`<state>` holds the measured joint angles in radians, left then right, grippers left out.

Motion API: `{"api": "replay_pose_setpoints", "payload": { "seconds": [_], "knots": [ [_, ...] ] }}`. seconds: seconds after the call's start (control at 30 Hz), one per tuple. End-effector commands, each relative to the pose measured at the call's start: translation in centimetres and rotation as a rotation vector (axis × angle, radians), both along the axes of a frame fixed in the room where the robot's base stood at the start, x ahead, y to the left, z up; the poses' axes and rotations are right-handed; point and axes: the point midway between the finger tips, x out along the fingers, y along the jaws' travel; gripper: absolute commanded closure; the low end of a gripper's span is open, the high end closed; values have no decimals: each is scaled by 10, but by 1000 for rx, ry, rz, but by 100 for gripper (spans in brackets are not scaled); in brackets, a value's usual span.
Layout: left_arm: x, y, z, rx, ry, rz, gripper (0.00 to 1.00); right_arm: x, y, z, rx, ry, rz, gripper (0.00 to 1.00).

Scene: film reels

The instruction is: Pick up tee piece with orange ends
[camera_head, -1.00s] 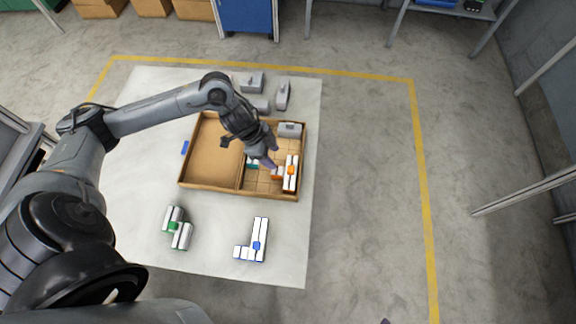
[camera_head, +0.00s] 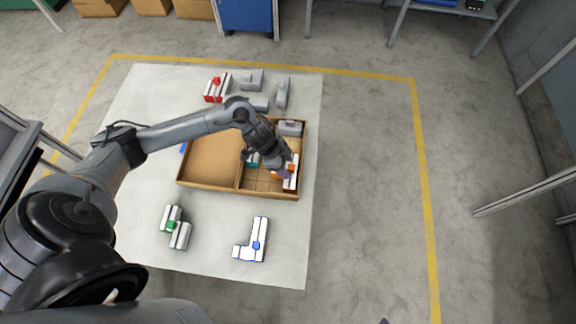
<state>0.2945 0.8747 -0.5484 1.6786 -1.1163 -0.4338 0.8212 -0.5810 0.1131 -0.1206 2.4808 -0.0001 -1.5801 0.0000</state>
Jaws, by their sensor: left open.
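The tee piece with orange ends (camera_head: 294,182) is white with orange parts and lies in the right compartment of the cardboard tray (camera_head: 211,188). My left gripper (camera_head: 284,172) is over this piece, with its fingertips at the orange part, and hides some of it. The gripper is open. I cannot tell whether its fingers touch the piece. My right gripper is not in view.
A teal piece (camera_head: 253,161) and a grey block (camera_head: 290,128) share the right compartment; the left one is bare. A green-and-white piece (camera_head: 175,228) and a blue-and-white piece (camera_head: 254,240) lie in front. A red-and-white piece (camera_head: 217,88) and grey blocks (camera_head: 252,79) lie behind.

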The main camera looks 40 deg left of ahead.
Motion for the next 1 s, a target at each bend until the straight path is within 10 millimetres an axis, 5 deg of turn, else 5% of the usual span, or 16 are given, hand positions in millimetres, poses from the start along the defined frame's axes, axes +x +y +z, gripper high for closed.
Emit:
{"api": "replay_pose_setpoints", "payload": {
  "seconds": [0.3, 0.67, 1.0],
  "knots": [
    [1, -1, -4, 1, -1, -1, 45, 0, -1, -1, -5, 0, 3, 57],
    [1, -1, -4, 0, 0, -1, 100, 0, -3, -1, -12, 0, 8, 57],
    [1, -1, -3, 0, -2, -1, 100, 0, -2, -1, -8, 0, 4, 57]
  ]
}}
